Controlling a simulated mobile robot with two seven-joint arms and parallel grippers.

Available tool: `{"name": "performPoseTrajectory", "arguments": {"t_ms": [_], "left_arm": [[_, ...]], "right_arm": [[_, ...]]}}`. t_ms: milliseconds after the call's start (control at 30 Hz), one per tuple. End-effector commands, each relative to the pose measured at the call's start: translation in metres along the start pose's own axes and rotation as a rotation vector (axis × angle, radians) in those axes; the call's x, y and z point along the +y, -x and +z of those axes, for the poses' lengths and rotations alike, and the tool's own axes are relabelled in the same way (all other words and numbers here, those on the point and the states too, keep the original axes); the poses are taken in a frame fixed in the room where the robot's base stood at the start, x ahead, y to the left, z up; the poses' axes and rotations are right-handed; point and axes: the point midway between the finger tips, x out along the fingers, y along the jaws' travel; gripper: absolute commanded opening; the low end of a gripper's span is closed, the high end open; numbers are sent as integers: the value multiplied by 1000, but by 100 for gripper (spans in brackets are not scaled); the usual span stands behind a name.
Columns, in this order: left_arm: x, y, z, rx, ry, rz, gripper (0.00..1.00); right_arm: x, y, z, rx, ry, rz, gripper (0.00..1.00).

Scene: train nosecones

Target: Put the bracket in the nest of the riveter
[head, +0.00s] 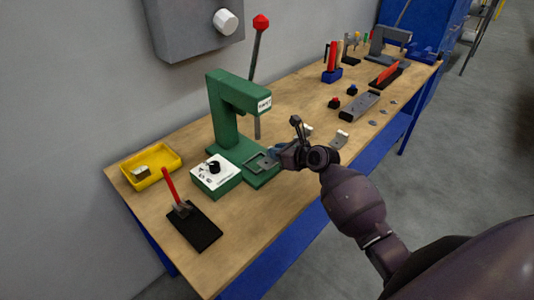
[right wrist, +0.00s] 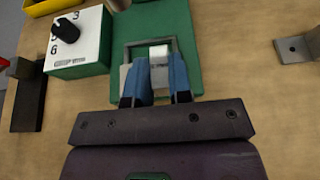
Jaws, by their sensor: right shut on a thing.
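The green riveter (head: 222,108) stands on the workbench. Its nest, a grey frame (head: 258,163) on the green base plate, also shows in the right wrist view (right wrist: 127,54). My right gripper (head: 276,150) is over the nest, with its blue fingers (right wrist: 159,78) pointing at it. It is shut on a small silver bracket (right wrist: 159,52), whose bright end shows between the fingertips and overlaps the nest's outline. I cannot tell whether the bracket touches the nest or is just above it. The fingers hide most of the bracket. My left gripper is not in view.
A white-topped control box (head: 214,174) with a black knob stands left of the nest. A yellow tray (head: 151,165) and a black pad (head: 194,230) with a red-handled tool lie farther left. A loose bracket (head: 340,139) lies right of my gripper.

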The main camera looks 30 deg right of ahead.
Motion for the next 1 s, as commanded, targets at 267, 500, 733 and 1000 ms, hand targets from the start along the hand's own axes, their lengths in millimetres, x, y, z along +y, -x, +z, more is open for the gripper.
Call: {"name": "performPoseTrajectory", "arguments": {"t_ms": [267,500,733,1000], "left_arm": [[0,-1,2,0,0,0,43],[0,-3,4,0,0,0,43],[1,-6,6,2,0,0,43],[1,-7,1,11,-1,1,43]], "right_arm": [[0,-40,16,1,2,0,0],[0,-48,8,2,1,0,0],[-1,-57,-16,3,2,-1,0],[0,-57,-16,1,1,0,0]]}}
